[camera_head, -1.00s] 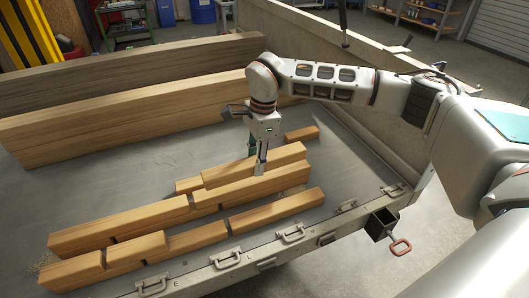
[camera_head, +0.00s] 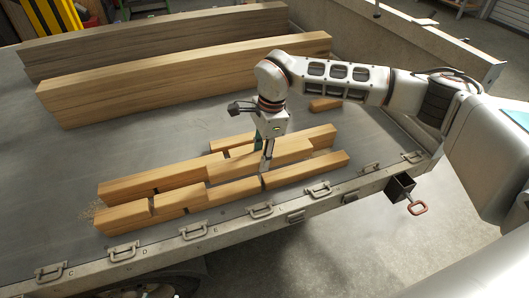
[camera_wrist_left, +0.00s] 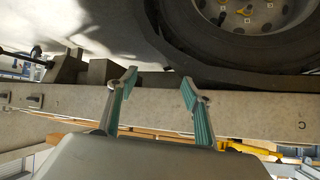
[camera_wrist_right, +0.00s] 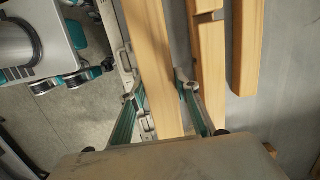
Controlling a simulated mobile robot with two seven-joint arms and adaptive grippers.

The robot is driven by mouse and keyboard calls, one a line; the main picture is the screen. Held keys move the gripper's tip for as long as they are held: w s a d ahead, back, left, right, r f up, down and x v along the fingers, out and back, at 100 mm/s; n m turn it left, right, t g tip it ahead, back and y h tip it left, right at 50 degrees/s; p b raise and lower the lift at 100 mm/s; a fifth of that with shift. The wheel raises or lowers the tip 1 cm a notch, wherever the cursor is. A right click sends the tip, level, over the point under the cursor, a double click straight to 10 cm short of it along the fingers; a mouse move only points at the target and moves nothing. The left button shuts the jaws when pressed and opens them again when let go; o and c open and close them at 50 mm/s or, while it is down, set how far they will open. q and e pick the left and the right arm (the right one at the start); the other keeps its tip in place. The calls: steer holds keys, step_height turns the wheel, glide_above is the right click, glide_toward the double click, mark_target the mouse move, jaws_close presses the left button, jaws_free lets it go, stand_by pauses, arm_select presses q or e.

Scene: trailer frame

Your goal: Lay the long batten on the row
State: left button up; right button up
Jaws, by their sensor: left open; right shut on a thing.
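My right gripper (camera_head: 266,160) points down over the rows of wood on the trailer bed. It is shut on a light-brown batten (camera_head: 289,153), which runs along the rows. In the right wrist view the batten (camera_wrist_right: 155,60) lies between the two fingers. The front row (camera_head: 235,192) consists of several short pieces with gaps, near the handled edge. Behind it is another row (camera_head: 160,179); it also shows in the right wrist view (camera_wrist_right: 210,65). I cannot tell whether the held batten touches the wood below. My left gripper (camera_wrist_left: 152,82) is open and empty, facing the trailer's side.
Two large beams, one light (camera_head: 180,82) and one dark (camera_head: 150,40), stand at the back of the bed. A small block (camera_head: 325,104) lies behind the arm. The edge rail carries handles (camera_head: 261,210). A wheel (camera_wrist_left: 245,20) is near the left gripper. The bed between beams and rows is clear.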

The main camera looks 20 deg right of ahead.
steer(key=shift+f+b, duration=0.55)
steer(key=shift+f, duration=0.3)
steer(key=shift+f+b, duration=0.65)
steer(key=shift+f, duration=0.3)
steer(key=shift+f+b, duration=0.35)
steer(key=shift+f, duration=0.25)
steer(key=shift+f+b, duration=0.35)
steer(key=shift+f, duration=0.55)
arm_select(q)
steer(key=shift+w+a+f, duration=0.45)
steer(key=shift+w+f, duration=0.25)
steer(key=shift+f, duration=0.1)
